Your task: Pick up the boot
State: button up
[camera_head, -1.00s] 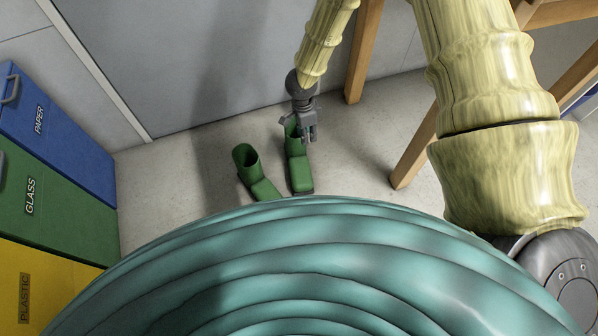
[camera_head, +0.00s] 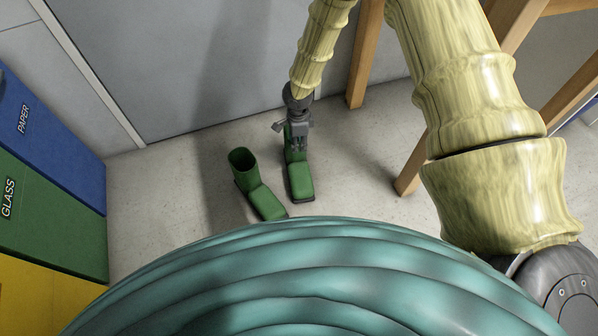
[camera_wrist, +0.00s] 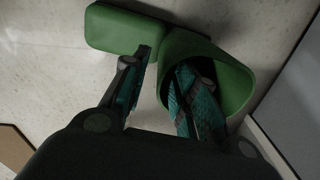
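Two green boots stand upright on the floor beyond the coil, a left boot (camera_head: 258,192) and a right boot (camera_head: 301,181). My gripper (camera_head: 297,143) is down at the shaft of the right boot and hides part of it. In the wrist view, a boot (camera_wrist: 232,76) shows its open top and its toe. My gripper (camera_wrist: 164,64) is open there, with one finger outside the shaft and the other over or inside the opening. The shaft's rim lies between the fingers; a gap shows beside the outer finger. I cannot tell whether the inner finger touches.
Blue paper (camera_head: 60,135) and green glass (camera_head: 50,215) bins stand at left. A wooden leg (camera_head: 366,55) and more wooden framing (camera_head: 430,155) stand at right. A grey wall is behind the boots.

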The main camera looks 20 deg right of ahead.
jog(key=b, duration=0.3)
send_over(298, 161)
jog(key=shift+w+f, duration=0.1)
jog(key=shift+f, duration=2.35)
grip_shut()
